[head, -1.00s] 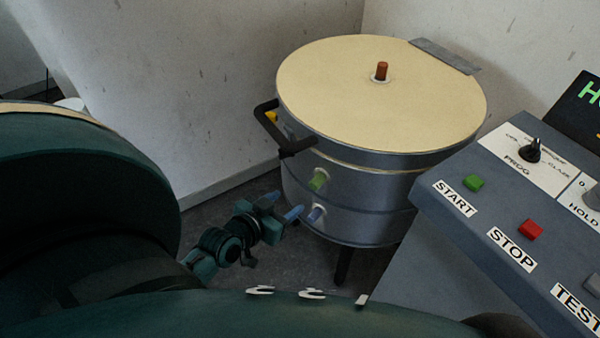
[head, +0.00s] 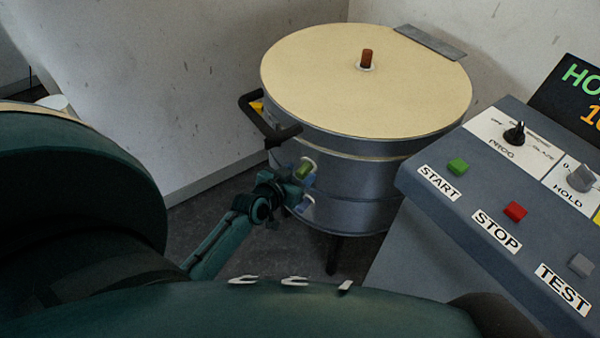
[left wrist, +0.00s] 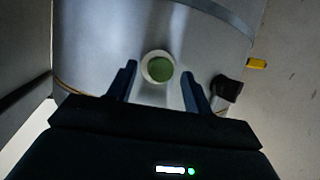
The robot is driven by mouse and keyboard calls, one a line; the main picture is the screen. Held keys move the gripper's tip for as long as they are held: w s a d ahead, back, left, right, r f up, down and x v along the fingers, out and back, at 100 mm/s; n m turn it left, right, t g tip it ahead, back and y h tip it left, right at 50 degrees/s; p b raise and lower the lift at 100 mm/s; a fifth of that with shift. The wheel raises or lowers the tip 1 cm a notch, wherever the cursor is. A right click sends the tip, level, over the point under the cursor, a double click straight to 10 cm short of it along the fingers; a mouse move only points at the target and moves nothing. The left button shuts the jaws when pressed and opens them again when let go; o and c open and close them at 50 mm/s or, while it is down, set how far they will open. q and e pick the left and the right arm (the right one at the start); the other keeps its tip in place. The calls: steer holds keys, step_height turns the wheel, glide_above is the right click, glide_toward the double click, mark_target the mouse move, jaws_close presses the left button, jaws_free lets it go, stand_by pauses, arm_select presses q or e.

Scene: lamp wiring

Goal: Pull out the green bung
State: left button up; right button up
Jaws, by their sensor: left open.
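The green bung (head: 304,169) sits in a pale round port on the side of the grey kiln (head: 345,188). In the left wrist view the green bung (left wrist: 160,70) shows end-on inside its pale ring. My left gripper (head: 297,180) is open at the bung; in the left wrist view its two fingers (left wrist: 159,72) stand apart, one on either side of it. I cannot tell whether they touch it. The gripper partly hides the bung in the head view. My right gripper is not in view.
A black handle (head: 270,123) and a yellow part (head: 257,106) are to the left. A red-brown plug (head: 367,58) stands on the cream lid (head: 320,85). A control panel (head: 440,195) is at right.

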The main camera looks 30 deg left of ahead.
arm_select(q)
steer(key=shift+w+f, duration=0.25)
steer(key=shift+w, duration=0.4)
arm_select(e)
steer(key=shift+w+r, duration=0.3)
arm_select(q)
steer(key=shift+c, duration=0.2)
steer(key=c, duration=0.9)
steer(key=o, duration=0.4)
jaws_close()
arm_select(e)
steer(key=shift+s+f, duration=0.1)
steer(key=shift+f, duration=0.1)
arm_select(q)
steer(key=shift+s+p, duration=0.3)
steer(key=shift+s, duration=0.25)
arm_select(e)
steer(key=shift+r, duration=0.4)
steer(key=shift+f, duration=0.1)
